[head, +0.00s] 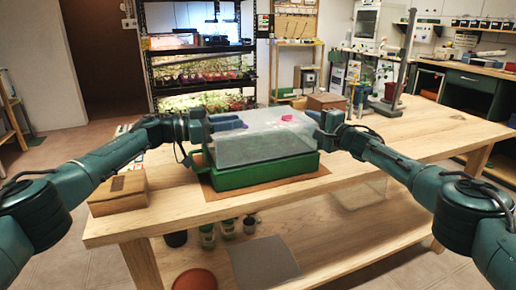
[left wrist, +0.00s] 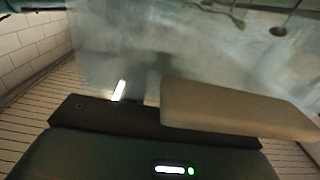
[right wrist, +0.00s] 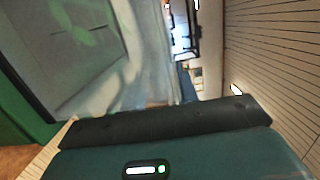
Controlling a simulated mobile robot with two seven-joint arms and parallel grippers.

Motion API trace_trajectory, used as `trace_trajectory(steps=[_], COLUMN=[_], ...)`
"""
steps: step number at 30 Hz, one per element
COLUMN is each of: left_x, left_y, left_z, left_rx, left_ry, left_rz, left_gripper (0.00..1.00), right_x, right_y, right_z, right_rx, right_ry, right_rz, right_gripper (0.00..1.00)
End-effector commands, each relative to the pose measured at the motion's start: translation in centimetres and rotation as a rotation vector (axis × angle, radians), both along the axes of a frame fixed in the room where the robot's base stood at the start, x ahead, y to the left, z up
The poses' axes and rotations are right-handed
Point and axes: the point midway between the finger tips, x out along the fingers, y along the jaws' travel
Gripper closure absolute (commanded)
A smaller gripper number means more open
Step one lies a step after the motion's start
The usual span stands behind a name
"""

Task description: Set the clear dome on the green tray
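The clear dome (head: 258,142) is upright over the green tray (head: 265,173). Its lower edge looks close to the tray's rim, and I cannot tell whether it rests fully on it. My left gripper (head: 228,122) is at the dome's upper left side. My right gripper (head: 325,120) is at its upper right side. The cloudy dome wall (left wrist: 200,55) fills much of the left wrist view, and the dome also shows on the left in the right wrist view (right wrist: 140,50). Whether either gripper's fingers are shut or touch the dome is unclear.
The tray stands on a brown mat (head: 318,174) on the wooden table (head: 370,185). A wooden box (head: 118,195) is at the table's left end. Another brown box (head: 326,101) and a grey post stand behind on the right.

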Motion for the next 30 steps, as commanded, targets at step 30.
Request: trace_trajectory(steps=[30], left_x=[-4.3], left_y=[11.2], left_z=[0.0], left_rx=[0.0], left_ry=[0.0], left_rz=[0.001], left_gripper=[0.74], right_x=[-0.5], right_y=[-0.5], right_z=[-0.2], right_rx=[0.003], right_ry=[0.002], right_rz=[-0.001], right_gripper=[0.7])
